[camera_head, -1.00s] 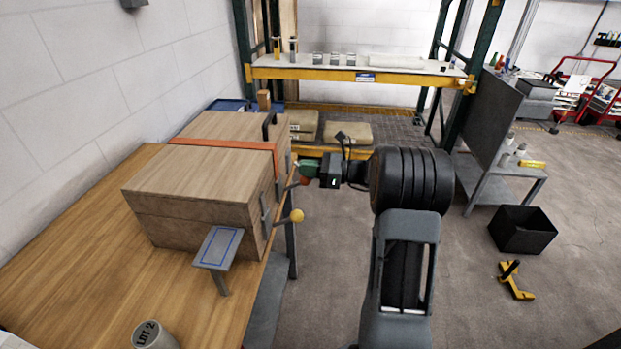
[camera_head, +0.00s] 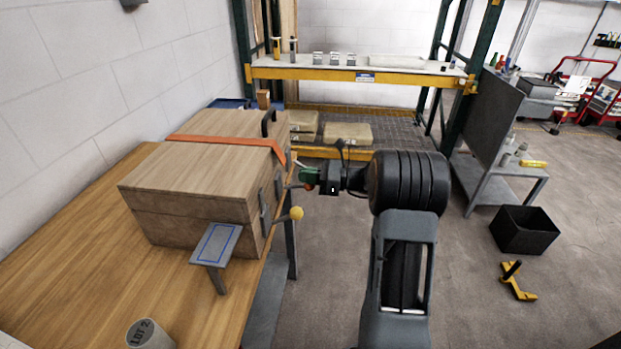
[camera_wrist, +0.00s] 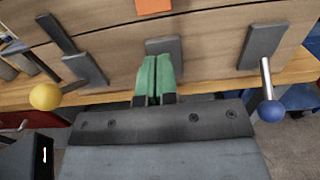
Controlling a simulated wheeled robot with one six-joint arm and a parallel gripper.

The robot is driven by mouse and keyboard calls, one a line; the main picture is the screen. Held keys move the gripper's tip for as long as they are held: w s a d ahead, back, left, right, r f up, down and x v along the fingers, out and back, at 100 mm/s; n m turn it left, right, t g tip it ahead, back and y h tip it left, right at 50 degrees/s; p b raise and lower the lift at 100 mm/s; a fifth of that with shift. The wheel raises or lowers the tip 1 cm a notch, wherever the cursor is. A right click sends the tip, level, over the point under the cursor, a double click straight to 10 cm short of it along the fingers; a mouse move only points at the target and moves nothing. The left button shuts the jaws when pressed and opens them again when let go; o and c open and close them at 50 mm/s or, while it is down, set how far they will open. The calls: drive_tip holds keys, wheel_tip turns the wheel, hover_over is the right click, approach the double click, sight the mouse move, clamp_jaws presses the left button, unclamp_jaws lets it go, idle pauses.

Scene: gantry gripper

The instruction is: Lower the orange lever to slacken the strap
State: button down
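A wooden chest (camera_head: 190,188) stands on the workbench with an orange strap (camera_head: 215,139) over its lid. The strap's front end stands away from the chest's front face as a loose flap. The orange lever's knob (camera_head: 309,187) shows just under my gripper (camera_head: 307,175), and its rod sticks out from the chest front about level. My gripper's green fingers are together, with only a thin slit between them in the wrist view (camera_wrist: 155,78), and nothing shows between them. They lie above or against the knob; contact is unclear. The wrist view hides the orange knob.
A yellow-knobbed lever (camera_head: 296,214) is nearer on the chest front; a blue-knobbed lever (camera_wrist: 270,108) is on the other side. A small grey stand (camera_head: 215,243) and a cup (camera_head: 148,335) are on the workbench (camera_head: 70,235).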

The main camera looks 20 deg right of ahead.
drive_tip(key=shift+f+b, duration=0.45)
drive_tip(key=shift+f, duration=0.65)
drive_tip(key=shift+s+d+r+p, duration=0.3)
drive_tip(key=shift+d+r+p, duration=0.2)
drive_tip(key=shift+d+p, duration=0.05)
drive_tip(key=shift+s+d+r, duration=0.2)
drive_tip(key=shift+s+d, duration=0.05)
drive_tip(key=shift+d, duration=0.2)
drive_tip(key=p+v, duration=0.1)
drive_tip(key=v, duration=0.5)
drive_tip(key=shift+s+d+p, duration=0.25)
drive_tip(key=shift+d+p, duration=0.05)
drive_tip(key=shift+f, duration=0.1)
